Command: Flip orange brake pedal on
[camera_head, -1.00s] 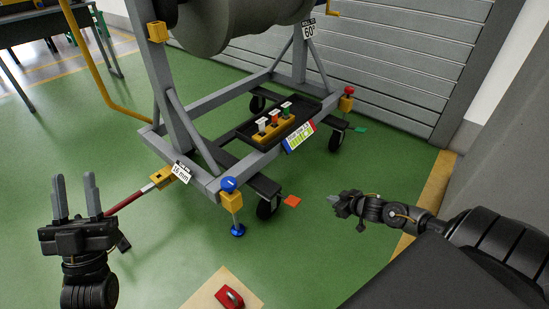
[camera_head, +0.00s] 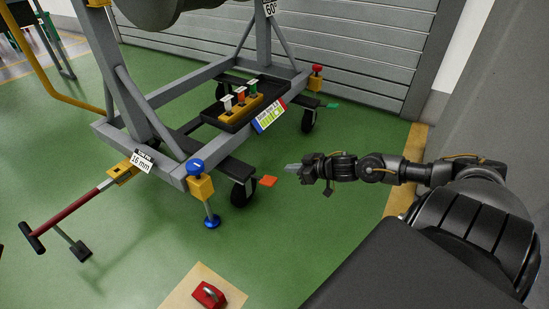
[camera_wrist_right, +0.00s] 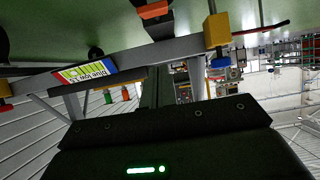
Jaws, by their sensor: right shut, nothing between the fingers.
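The orange brake pedal (camera_head: 268,181) is a small flat tab at the near front caster of the grey engine stand. In the right wrist view an orange tab (camera_wrist_right: 154,10) shows at the top edge, on a dark arm. My right gripper (camera_head: 291,168) is shut and empty, just right of the pedal in the head view; a small gap shows between them. Whether its tip is above or level with the pedal is hard to tell. My left gripper is not in view.
A black caster (camera_head: 243,192) stands beside the pedal. A blue-knobbed jack (camera_head: 203,186) is left of it. A green pedal (camera_head: 333,105) is at the farther caster. A red tow bar (camera_head: 70,208) extends left. A red item (camera_head: 208,294) lies on a tan floor patch.

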